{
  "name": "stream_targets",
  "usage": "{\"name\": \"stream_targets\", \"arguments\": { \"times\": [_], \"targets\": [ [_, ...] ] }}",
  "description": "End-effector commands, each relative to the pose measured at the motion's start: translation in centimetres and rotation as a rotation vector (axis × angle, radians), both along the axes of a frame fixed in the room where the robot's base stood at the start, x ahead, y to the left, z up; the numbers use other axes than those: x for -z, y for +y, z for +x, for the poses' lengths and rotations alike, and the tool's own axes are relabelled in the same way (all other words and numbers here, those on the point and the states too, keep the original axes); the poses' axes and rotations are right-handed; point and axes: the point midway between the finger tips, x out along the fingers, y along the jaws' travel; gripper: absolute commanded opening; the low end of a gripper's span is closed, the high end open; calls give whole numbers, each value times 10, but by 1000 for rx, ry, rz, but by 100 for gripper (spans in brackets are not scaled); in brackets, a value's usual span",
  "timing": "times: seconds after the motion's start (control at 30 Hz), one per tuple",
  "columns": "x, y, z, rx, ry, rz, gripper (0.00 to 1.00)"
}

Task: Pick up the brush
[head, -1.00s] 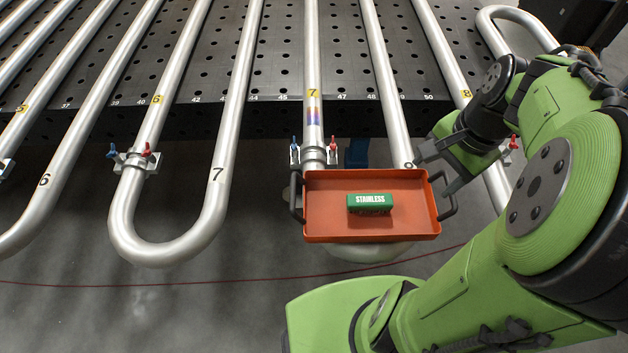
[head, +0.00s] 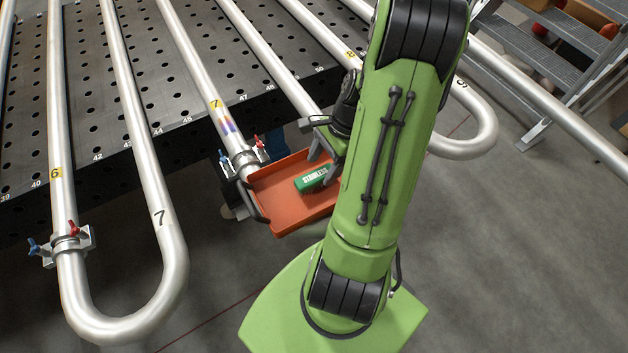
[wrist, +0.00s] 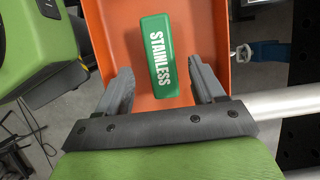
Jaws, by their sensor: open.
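The brush is a green block marked "STAINLESS" (head: 313,179), lying in an orange tray (head: 277,216). In the wrist view the brush (wrist: 158,55) lies lengthwise just beyond and between my two fingers, with the orange tray floor (wrist: 210,20) around it. My gripper (wrist: 160,88) is open, one grey finger on each side, apart from the brush. In the head view my gripper (head: 322,158) is over the tray's far right part, close to the brush. My arm hides the tray's right side there. The bristles are not visible.
A black perforated table (head: 150,80) carries several silver serpentine pipes. A pipe clamp with red and blue handles (head: 240,160) sits right by the tray's far left corner. Metal steps (head: 540,70) stand at the upper right. Grey floor (head: 520,250) is open at right.

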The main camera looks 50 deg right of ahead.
Motion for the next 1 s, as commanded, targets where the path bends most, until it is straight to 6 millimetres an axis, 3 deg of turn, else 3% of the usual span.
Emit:
{"name": "stream_targets", "arguments": {
  "times": [0.3,0.73,0.77,1.0],
  "targets": [
    [47,19,7,-2,1,2,68],
    [49,20,8,-1,0,-1,68],
    [49,20,8,-1,0,-1,66],
    [49,20,8,-1,0,-1,30]
  ]
}}
